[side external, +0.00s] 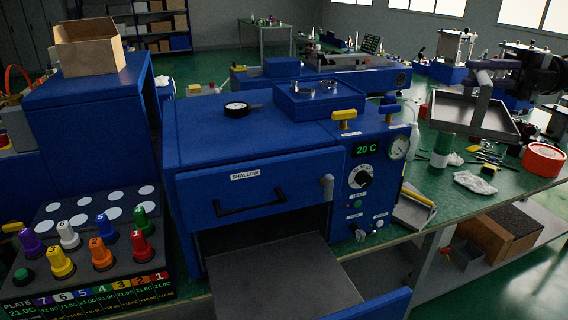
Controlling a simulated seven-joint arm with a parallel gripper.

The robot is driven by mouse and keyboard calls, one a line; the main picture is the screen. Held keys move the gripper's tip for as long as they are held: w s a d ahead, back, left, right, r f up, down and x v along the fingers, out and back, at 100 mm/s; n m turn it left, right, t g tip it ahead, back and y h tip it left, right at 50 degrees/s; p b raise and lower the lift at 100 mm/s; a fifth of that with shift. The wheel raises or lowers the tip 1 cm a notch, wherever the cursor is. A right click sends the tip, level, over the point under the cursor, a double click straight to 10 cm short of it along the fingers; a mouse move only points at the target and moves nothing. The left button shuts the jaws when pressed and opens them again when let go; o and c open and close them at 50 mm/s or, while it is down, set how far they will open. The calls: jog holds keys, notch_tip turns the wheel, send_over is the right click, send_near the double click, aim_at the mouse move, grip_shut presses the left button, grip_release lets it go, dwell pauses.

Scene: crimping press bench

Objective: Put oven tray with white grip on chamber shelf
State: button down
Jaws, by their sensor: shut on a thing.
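My gripper (490,72) is at the upper right, shut on a grey, shallow metal oven tray (455,108). It holds the tray above the green bench, to the right of the oven. The grip is mostly hidden by the fingers, so its colour is unclear. The blue oven (250,135) stands in the middle, with a panel marked SHALLOW above its opening. The grey chamber shelf (285,280) reaches out of the opening toward the camera, and its visible surface is bare. A second tray with a yellow grip (412,208) lies on the bench just right of the oven.
A bottle with a green label (441,148), white cloths (475,183), small tools and a red roll (543,160) lie on the bench under and around the held tray. A rack of coloured knobs (90,235) stands left. A blue door edge (370,306) juts out at the front.

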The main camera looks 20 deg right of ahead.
notch_tip(320, 180, down, 36)
jog(key=shift+f+x, duration=0.6)
jog(key=shift+x, duration=4.75)
jog(key=shift+f+x, duration=0.55)
jog(key=shift+x, duration=4.8)
jog(key=shift+f+x, duration=0.6)
jog(key=shift+x, duration=4.7)
jog(key=shift+f, duration=0.1)
jog(key=c, duration=0.8)
grip_release()
jog(key=shift+f, duration=0.1)
jog(key=shift+d, duration=0.1)
jog(key=v, duration=1.2)
